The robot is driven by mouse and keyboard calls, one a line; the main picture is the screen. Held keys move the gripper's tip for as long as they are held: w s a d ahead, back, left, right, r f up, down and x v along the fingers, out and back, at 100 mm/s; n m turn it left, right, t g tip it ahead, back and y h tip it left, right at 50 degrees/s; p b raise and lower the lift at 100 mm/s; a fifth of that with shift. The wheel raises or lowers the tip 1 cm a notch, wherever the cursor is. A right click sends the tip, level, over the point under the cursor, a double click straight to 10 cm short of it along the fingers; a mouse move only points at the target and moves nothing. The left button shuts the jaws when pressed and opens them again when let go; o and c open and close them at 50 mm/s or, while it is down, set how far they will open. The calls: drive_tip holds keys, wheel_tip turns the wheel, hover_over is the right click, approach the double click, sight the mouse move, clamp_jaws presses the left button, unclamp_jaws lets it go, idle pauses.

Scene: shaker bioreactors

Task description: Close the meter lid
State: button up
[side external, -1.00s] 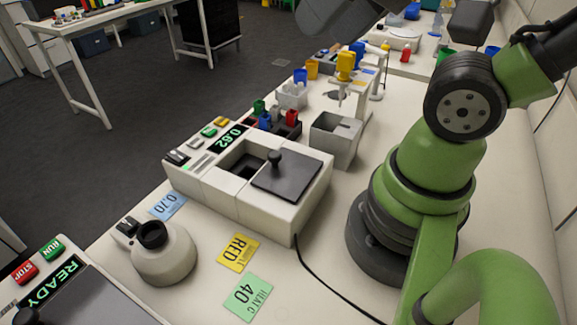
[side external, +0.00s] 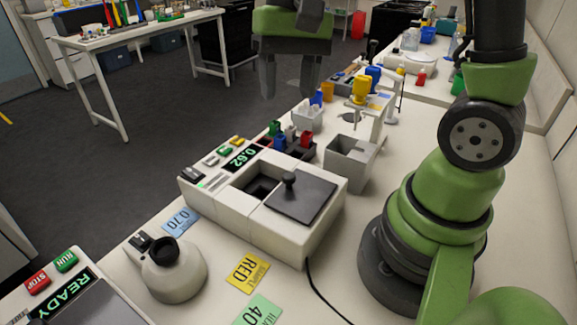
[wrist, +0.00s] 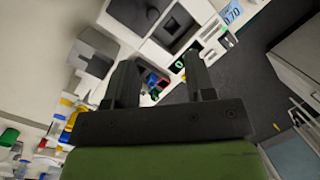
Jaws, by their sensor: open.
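The white meter (side external: 262,200) stands on the bench with its display reading 0.62. Its dark sliding lid (side external: 302,196) has a round black knob (side external: 289,180) and lies on the right part of the meter's top. A dark square well (side external: 262,188) is uncovered to the left of the lid. My gripper (side external: 289,92) hangs high beyond the meter, fingers apart and empty. In the wrist view my gripper (wrist: 158,75) is open, with the meter (wrist: 195,15) past its fingertips; the lid is only partly in view there.
A rack of coloured cuvettes (side external: 292,142) and a grey open box (side external: 350,160) stand behind the meter. A dropper stand with a yellow top (side external: 362,90) is farther back. A round-based device (side external: 172,270) and cards lie in front. A black cable runs along the bench.

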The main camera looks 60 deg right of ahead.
sight(288, 174)
drive_tip(key=f, duration=0.4)
drive_tip(key=a+f+g, duration=0.1)
drive_tip(key=f, duration=0.4)
drive_tip(key=s+f+m+g, duration=0.1)
drive_tip(key=f, duration=0.4)
drive_tip(key=shift+a+y, duration=0.25)
drive_tip(key=shift+y, duration=0.15)
drive_tip(key=shift+w, duration=0.15)
clamp_jaws()
